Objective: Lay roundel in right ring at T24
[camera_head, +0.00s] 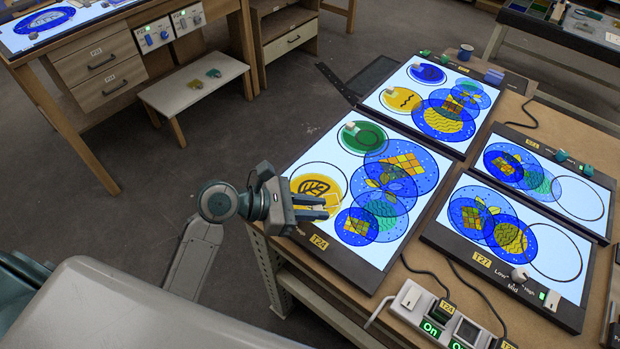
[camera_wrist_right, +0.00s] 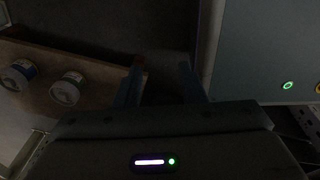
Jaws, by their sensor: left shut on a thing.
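The T24 light panel (camera_head: 371,270) is lit, with its yellow label on the near edge. A yellow roundel with a dark leaf pattern (camera_head: 313,186) shows at its left, within a black ring outline (camera_head: 342,172). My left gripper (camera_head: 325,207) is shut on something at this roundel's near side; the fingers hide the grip. I cannot tell whether the roundel touches the panel. A green roundel (camera_head: 372,139) with a pale knob lies in the upper ring. Overlapping blue and teal discs cover the panel's right part. In the right wrist view my right gripper (camera_wrist_right: 160,75) is open and empty.
Lit panels T27 (camera_head: 436,232), one behind it and one at the back hold more discs. A switch box (camera_head: 440,318) with cables stands in front. A low white bench (camera_head: 193,86) is at left. Jars (camera_wrist_right: 67,85) show in the dark right wrist view.

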